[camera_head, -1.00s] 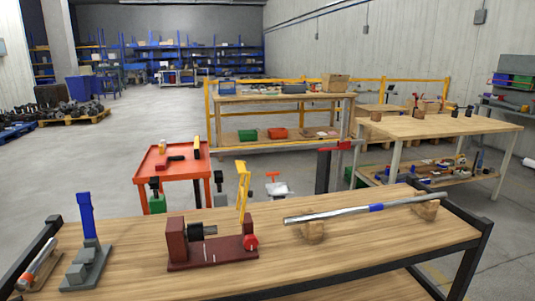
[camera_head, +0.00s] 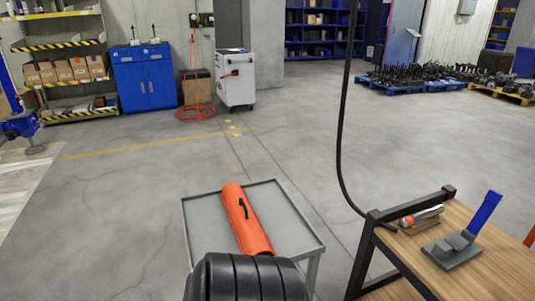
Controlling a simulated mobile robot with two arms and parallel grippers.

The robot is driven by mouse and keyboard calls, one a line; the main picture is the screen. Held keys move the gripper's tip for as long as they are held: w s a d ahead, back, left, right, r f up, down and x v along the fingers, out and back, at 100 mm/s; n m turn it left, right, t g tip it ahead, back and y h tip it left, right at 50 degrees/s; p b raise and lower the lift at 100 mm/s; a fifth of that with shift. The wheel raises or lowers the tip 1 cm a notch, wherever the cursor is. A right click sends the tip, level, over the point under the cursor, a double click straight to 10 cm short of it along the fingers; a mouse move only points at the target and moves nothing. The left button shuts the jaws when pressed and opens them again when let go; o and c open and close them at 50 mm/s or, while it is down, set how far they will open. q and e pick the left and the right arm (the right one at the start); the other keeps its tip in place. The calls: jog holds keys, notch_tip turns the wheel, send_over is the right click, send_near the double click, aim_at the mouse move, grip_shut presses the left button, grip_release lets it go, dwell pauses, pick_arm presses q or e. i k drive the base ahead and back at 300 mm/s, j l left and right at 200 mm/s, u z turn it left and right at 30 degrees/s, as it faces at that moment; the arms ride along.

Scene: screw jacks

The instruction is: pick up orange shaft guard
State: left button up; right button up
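The orange shaft guard (camera_head: 244,217) is a long, rounded orange cover with a black handle on top. It lies lengthwise on a grey metal tray cart (camera_head: 297,220) in the lower middle of the head view. Its near end is partly hidden behind a black ribbed cylindrical object (camera_head: 247,278) at the bottom edge; I cannot tell what that object is. Neither of my grippers shows in the view.
A wooden workbench (camera_head: 425,285) with a black frame stands at the right, holding a grey block with a blue lever (camera_head: 485,212). A black cable (camera_head: 340,130) hangs between. A blue cabinet (camera_head: 145,80) and white cabinet (camera_head: 236,80) stand behind open floor.

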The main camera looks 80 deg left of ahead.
aim_at(252, 239)
jog(key=u, duration=2.75)
